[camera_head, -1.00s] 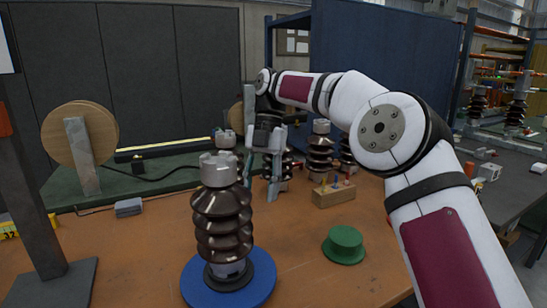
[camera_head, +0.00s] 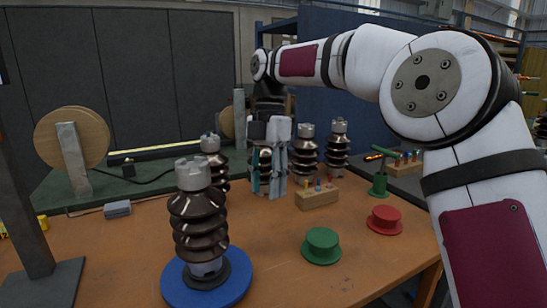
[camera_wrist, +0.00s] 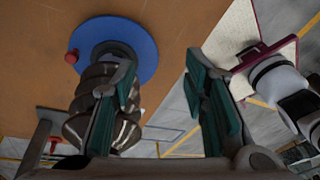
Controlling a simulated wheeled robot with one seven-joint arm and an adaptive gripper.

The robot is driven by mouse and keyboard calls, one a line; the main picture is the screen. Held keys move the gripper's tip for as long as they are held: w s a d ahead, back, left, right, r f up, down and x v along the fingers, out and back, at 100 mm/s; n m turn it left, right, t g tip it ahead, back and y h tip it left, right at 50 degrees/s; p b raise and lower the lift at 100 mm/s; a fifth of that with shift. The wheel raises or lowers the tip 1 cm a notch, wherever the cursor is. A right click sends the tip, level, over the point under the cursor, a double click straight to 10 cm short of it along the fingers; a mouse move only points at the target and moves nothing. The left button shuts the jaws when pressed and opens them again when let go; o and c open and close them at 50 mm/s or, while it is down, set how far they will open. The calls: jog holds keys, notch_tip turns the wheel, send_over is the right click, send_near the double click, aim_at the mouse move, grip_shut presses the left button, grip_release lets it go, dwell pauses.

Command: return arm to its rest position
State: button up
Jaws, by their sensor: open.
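My gripper (camera_head: 270,178) hangs pointing down over the far part of the orange table (camera_head: 130,245) in the head view. Its two fingers stand apart with nothing between them. They show in the wrist view (camera_wrist: 168,100) with green inner pads and bare space between. My white and maroon arm reaches in from the right and bends down to the gripper. A brown ribbed insulator (camera_head: 197,225) stands upright on a blue round base (camera_head: 235,288) nearer to the camera, apart from the gripper.
More brown insulators (camera_head: 305,150) stand behind and beside the gripper. A wooden block with coloured pegs (camera_head: 317,197), a green round piece (camera_head: 321,245) and a red one (camera_head: 384,220) are to the right. A wooden spool (camera_head: 72,138) stands at left.

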jog(key=s+d+r+m+t+h+p, duration=0.1)
jog(key=s+d+r+m+t+p, duration=0.1)
jog(key=s+d+r+m, duration=0.55)
jog(key=s+d+r+m+t+p, duration=0.25)
jog(key=s+d+m, duration=0.35)
jog(key=s, duration=0.4)
jog(key=s+d+f+m+t+p, duration=0.1)
jog(key=s+d+f+m+p, duration=0.1)
jog(key=s+m, duration=0.5)
jog(key=s+d+f+m+t+p, duration=0.1)
jog(key=s+d+m, duration=0.4)
jog(key=s, duration=0.5)
notch_tip(320, 180, down, 2)
jog(key=m+p, duration=0.1)
jog(key=m, duration=0.1)
jog(key=shift+s+d+f+m+y, duration=0.15)
jog(key=shift+s+m+y, duration=0.15)
jog(key=shift+m, duration=0.05)
jog(key=shift+t, duration=0.25)
